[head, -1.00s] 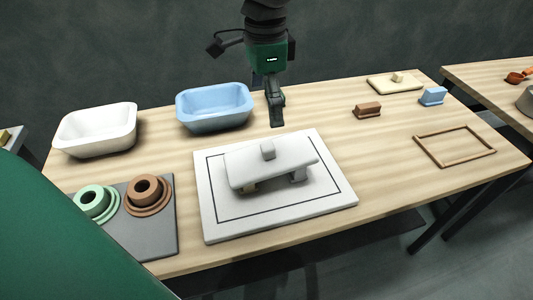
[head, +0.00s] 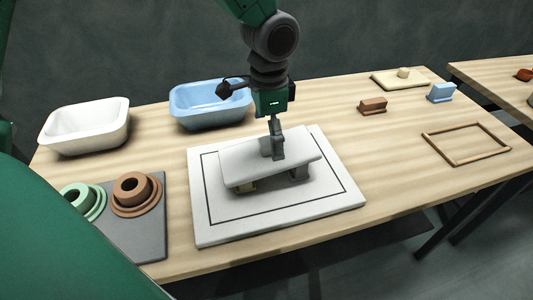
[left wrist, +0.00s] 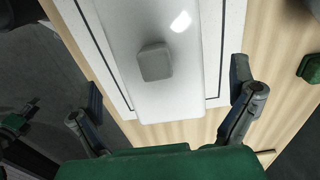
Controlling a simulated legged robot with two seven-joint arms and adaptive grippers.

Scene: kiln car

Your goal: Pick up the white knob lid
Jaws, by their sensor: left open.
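The white knob lid (head: 235,170) is a long, pale slab with a small block knob (head: 265,147) on top. It rests raised on small supports (head: 299,172) over a white board with a dark outlined frame. My left gripper (head: 278,155) is at the knob, partly covering it in the head view. In the left wrist view its two fingers (left wrist: 167,100) are spread apart and empty, and the knob (left wrist: 155,61) shows ahead, between their lines. I cannot tell whether the fingers touch the lid.
The white board (head: 225,232) lies on the wooden table (head: 400,165). White (head: 85,130) and blue (head: 208,105) basins stand behind left. A grey mat (head: 145,235) holds green and brown ring pieces. Small blocks, a cream knobbed plate (head: 388,80) and a wooden frame (head: 466,160) lie right.

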